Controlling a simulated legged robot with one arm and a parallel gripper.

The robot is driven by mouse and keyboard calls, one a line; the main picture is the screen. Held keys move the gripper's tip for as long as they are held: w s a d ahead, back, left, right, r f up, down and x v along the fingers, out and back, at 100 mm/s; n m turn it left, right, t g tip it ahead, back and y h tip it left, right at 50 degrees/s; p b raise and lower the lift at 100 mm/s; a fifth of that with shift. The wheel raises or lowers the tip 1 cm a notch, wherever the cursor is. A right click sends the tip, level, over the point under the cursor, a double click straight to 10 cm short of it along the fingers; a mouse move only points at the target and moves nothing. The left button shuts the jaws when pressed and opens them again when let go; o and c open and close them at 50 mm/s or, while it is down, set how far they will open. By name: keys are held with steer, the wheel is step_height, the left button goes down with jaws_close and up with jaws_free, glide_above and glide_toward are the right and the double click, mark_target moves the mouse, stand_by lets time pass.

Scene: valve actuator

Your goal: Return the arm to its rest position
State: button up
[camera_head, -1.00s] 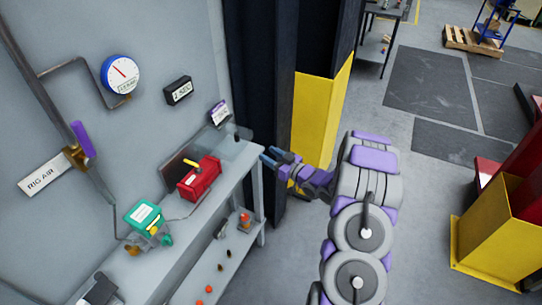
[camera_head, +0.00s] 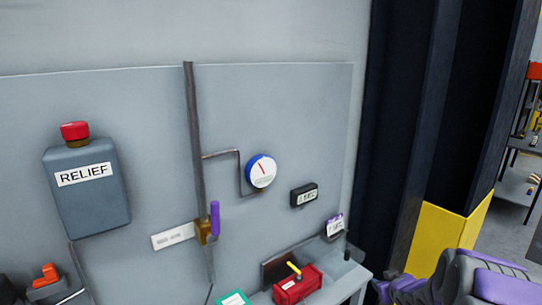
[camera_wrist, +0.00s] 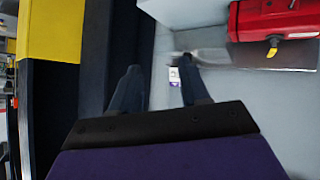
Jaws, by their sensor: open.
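My gripper (camera_wrist: 158,85) shows in the wrist view with its two dark fingers apart and nothing between them. In the head view my arm (camera_head: 460,278) is at the lower right corner, grey and purple, in front of the yellow-wrapped column. The gripper's fingertips (camera_head: 382,287) show at the bottom edge there, close to the right end of the bench. A red box with a yellow handle (camera_head: 298,284) sits on the bench to the left of the gripper. In the wrist view the red box (camera_wrist: 275,18) is at the upper right, apart from the fingers.
The wall panel holds a relief box with a red button (camera_head: 85,185), a purple-handled valve on a pipe (camera_head: 214,220), a round gauge (camera_head: 261,171) and a small black display (camera_head: 304,195). A black and yellow column (camera_head: 445,225) stands right of the bench (camera_head: 350,285).

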steer(key=s+a+r+m+g, duration=0.1)
steer(key=s+a+g, duration=0.3)
steer(key=s, duration=1.1)
steer(key=s+a+r+g+b, duration=0.1)
steer(key=s+a+r+g, duration=0.2)
steer(key=s+a, duration=0.6)
steer(key=s+a+r+m+g+b, duration=0.1)
steer(key=s+a+g, duration=0.4)
steer(key=s, duration=1.5)
steer(key=shift+s+a+r+m+g+y, duration=0.3)
steer(key=shift+a+r, duration=0.55)
steer(key=shift+a, duration=0.2)
